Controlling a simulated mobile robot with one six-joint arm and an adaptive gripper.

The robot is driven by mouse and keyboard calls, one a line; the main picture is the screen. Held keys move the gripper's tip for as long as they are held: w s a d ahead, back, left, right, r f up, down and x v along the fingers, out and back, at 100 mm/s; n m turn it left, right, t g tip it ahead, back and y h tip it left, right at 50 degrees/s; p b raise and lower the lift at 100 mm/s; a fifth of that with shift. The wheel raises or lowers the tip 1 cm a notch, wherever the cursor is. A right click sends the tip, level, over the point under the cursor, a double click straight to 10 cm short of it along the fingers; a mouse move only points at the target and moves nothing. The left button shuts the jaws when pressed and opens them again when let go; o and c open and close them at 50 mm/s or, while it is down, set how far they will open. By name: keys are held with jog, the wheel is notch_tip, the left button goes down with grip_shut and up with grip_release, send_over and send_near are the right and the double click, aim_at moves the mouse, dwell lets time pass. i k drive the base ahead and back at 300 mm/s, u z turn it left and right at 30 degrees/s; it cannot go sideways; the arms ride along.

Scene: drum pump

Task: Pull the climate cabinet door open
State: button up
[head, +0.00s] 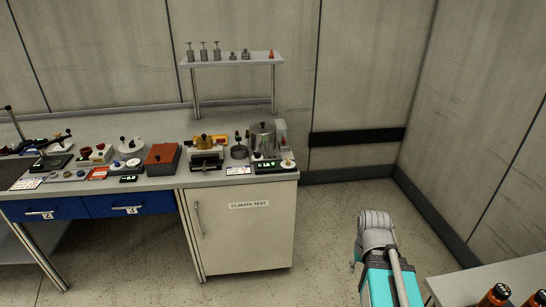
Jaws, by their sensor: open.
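The climate cabinet (242,243) stands under the right end of the bench. Its pale door carries a "CLIMATE TEST" label (248,204) and looks closed. A vertical bar handle (198,220) is near the door's left edge. My arm shows at the lower right, apart from the cabinet, with open floor between them. My gripper cannot be made out in this view.
Two blue drawers (129,204) are left of the cabinet. The bench top holds several instruments, including a metal pot (263,138) and an orange box (162,158). A table with brown bottles (497,294) is at the lower right. Floor before the cabinet is clear.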

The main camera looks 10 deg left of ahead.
aim_at(250, 227)
jog(key=k, duration=1.35)
jog(key=u, duration=0.5)
jog(key=i, duration=1.65)
jog(key=z, duration=0.4)
